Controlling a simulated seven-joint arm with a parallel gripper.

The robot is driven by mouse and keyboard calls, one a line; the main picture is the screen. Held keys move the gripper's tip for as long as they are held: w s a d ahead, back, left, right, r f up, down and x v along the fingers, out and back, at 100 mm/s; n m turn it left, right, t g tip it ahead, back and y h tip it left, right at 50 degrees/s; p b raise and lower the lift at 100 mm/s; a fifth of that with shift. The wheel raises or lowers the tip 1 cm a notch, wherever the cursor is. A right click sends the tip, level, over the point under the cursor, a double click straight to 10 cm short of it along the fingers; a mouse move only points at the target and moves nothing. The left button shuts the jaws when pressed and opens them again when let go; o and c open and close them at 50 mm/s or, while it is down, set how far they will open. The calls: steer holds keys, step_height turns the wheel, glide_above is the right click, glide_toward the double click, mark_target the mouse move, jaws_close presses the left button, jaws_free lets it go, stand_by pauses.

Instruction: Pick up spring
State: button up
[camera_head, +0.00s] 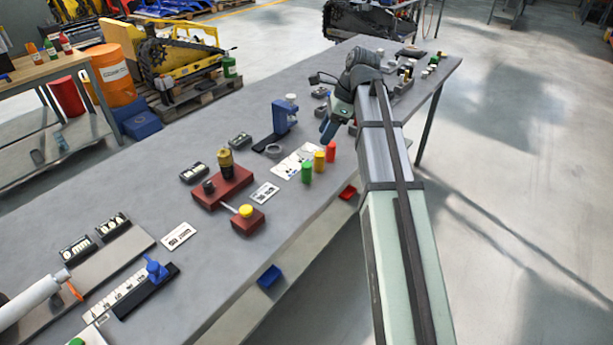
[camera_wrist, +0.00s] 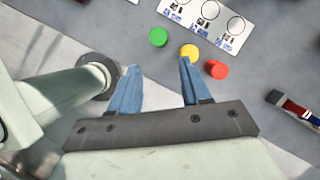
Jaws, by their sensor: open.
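I cannot pick out a spring for certain in either view. My gripper (camera_wrist: 159,66) is open, its two blue fingers apart with nothing between them but bare grey table. In the head view my gripper (camera_head: 328,128) hangs over the workbench, beyond the green, yellow and red cylinders. In the wrist view the green cylinder (camera_wrist: 158,37), yellow cylinder (camera_wrist: 190,51) and red cylinder (camera_wrist: 216,69) stand just past the fingertips. Small dark parts (camera_head: 405,72) at the bench's far end are too small to tell apart.
The workbench (camera_head: 150,205) also holds a grey ring (camera_head: 274,151), a blue stand (camera_head: 284,116), a white marked card (camera_head: 298,160), a red block with a yellow knob (camera_head: 247,219) and a larger red block (camera_head: 222,190).

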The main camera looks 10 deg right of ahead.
mark_target(310, 164)
steer(key=x, duration=0.8)
steer(key=shift+f, duration=0.3)
steer(key=shift+x, duration=2.6)
steer(key=shift+d+f, duration=0.1)
steer(key=shift+d, duration=0.05)
steer(key=shift+c, duration=0.2)
steer(key=c, duration=0.7)
